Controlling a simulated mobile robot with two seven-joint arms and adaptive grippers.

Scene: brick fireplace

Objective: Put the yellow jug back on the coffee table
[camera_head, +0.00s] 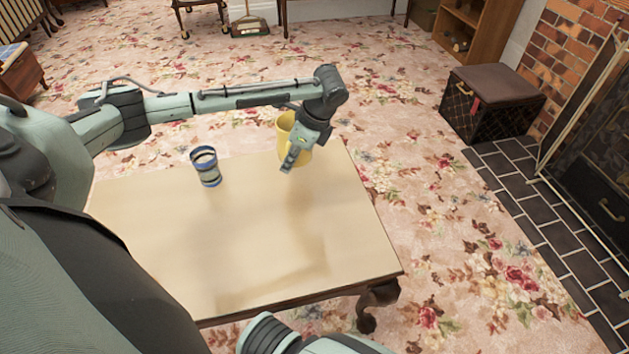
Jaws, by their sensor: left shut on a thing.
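The yellow jug (285,126) is at the far right corner of the coffee table (250,235), partly hidden behind my left gripper. My left gripper (289,158) reaches over from the left, points down and is shut on the jug. The jug's base is hidden, so I cannot tell whether it touches the tabletop. A blue and cream striped cup (207,167) stands upright on the table to the left of the jug. Part of my right arm shows at the bottom edge, but its gripper is out of view.
The middle and front of the tabletop are bare. A dark box with a brown lid (494,100) stands at the right by the brick fireplace (577,60) and its dark tiled hearth (535,205). A wooden shelf (474,30) is at the back. Floral carpet surrounds the table.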

